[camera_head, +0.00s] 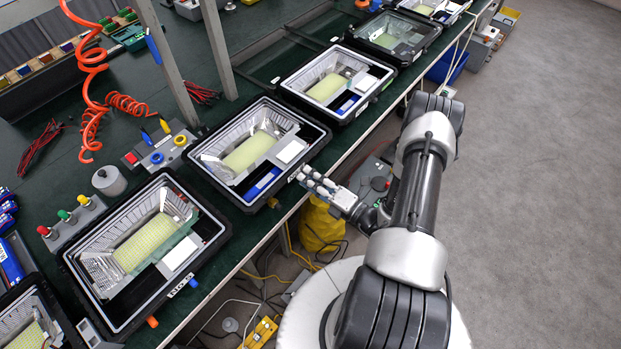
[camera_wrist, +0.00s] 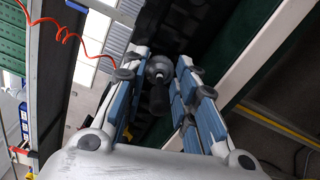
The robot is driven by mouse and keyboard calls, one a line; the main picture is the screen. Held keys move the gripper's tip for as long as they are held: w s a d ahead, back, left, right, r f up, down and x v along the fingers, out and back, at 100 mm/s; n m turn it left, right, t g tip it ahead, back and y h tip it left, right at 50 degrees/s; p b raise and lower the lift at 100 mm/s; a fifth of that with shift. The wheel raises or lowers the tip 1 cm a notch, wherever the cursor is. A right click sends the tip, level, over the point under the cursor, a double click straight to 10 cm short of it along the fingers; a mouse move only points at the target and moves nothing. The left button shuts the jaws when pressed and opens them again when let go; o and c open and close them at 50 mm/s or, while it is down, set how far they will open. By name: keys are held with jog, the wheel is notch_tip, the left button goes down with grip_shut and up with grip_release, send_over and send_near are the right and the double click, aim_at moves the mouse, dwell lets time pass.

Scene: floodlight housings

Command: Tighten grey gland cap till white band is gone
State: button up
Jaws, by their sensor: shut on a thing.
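In the wrist view, a grey rounded gland cap (camera_wrist: 159,66) sits between my fingertips, with a black cable (camera_wrist: 158,101) coming from it towards the camera. My gripper (camera_wrist: 159,73) is shut on the cap, one blue-padded finger on each side. In the head view my gripper (camera_head: 307,176) is at the front side of a black floodlight housing (camera_head: 322,137), by the bench edge. The cap is hidden there by the fingers. I cannot make out a white band in either view.
More open floodlight housings stand in a row along the green bench (camera_head: 240,205), including one nearer the camera (camera_head: 67,258) and one beyond (camera_head: 401,62). A yellow bag (camera_head: 319,228) and cables are below the bench edge. Grey floor (camera_head: 540,180) to the right is clear.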

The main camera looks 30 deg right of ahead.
jog(key=m, duration=0.5)
jog(key=shift+m, duration=0.3)
jog(key=shift+f+m, duration=0.1)
jog(key=shift+m, duration=2.1)
jog(key=o, duration=0.8)
jog(key=shift+c, duration=0.2)
jog(key=v, duration=1.2)
